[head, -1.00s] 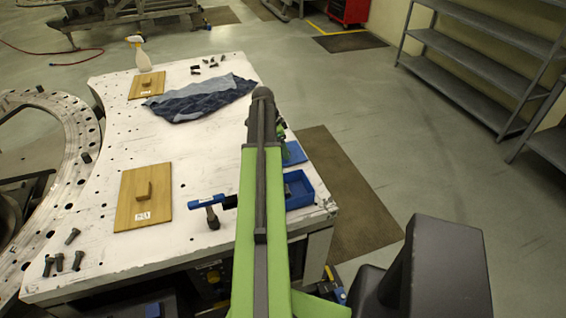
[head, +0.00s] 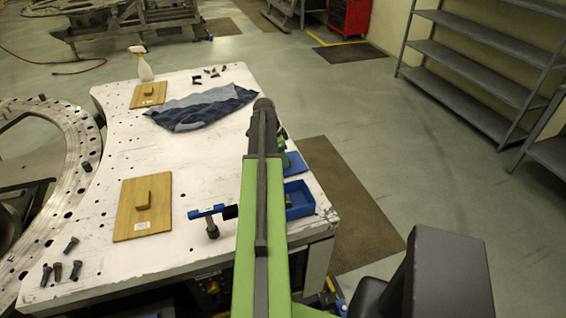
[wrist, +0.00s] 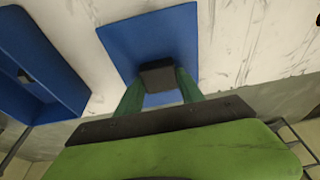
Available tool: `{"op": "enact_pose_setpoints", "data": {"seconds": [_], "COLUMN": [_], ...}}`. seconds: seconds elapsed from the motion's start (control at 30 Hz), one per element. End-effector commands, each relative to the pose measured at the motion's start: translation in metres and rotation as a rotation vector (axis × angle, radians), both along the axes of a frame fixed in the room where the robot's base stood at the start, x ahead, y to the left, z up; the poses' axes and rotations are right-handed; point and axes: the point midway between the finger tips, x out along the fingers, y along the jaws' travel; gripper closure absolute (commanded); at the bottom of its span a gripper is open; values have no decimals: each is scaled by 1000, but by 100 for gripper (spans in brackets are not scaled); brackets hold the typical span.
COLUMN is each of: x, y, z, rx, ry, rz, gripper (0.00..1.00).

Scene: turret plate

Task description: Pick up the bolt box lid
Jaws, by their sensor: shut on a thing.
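The bolt box lid is a flat blue square plate (wrist: 150,32) with a dark block-shaped knob (wrist: 158,77). In the wrist view my gripper (wrist: 160,80) has its two green fingers on either side of the knob, shut on it. I cannot tell whether the lid touches the white table top or is slightly above it. In the head view the lid (head: 296,164) shows to the right of my arm, partly hidden by it. The open blue bolt box (head: 299,199) is nearer than the lid; the box (wrist: 45,65) is at left in the wrist view.
The white table (head: 185,175) holds two wooden plates (head: 129,222) (head: 149,94), a blue cloth (head: 200,108), a spray bottle (head: 144,68), loose bolts (head: 57,271) and a blue-handled tool (head: 208,212). The table's right edge is close to the lid.

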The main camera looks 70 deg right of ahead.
Motion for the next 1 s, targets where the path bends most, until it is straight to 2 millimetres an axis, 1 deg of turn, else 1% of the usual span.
{"op": "enact_pose_setpoints", "data": {"seconds": [0.17,0.27,0.37,0.4,0.5,0.7,0.8,0.9,1.0], "x": [0,0,-1,-5,-31,-74,-91,-103,-112], "y": [0,0,0,1,4,7,7,8,8], "z": [13,28,48,54,65,90,99,105,109], "rx": [0,0,0,0,0,0,0,0,0], "ry": [0,0,0,0,0,0,0,0,0], "rz": [0,-1,-1,-2,-5,-4,-4,-2,-2], "gripper": [99,99,99,99,99,99,99,99,99]}}
